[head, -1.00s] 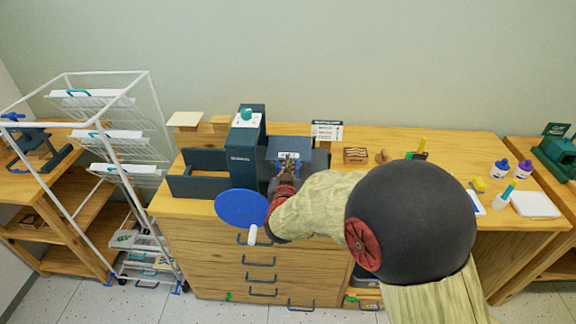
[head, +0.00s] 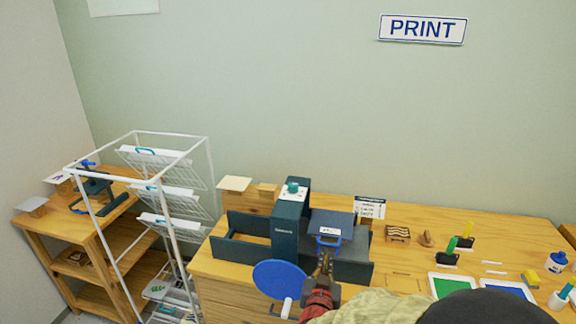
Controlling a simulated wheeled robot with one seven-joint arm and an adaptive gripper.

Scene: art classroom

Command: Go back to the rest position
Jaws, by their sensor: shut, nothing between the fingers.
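My gripper (head: 325,264) is at the lower middle of the head view, in front of the dark blue printing press (head: 291,225) on the wooden cabinet. Its fingers are shut with nothing between them. They point toward the blue handle (head: 328,241) at the front of the press's dark plate (head: 331,224). I cannot tell whether the fingertips touch it. My forearm runs to the lower right and hides part of the cabinet front. The blue disc (head: 279,279) with a white knob is just left of the gripper.
A white wire drying rack (head: 172,228) stands left of the cabinet, beside wooden shelves (head: 117,245). On the right of the worktop (head: 410,240) are a wooden block (head: 397,233), a green tray (head: 447,286), a blue tray (head: 506,290) and bottles (head: 556,262). Open air lies above the worktop.

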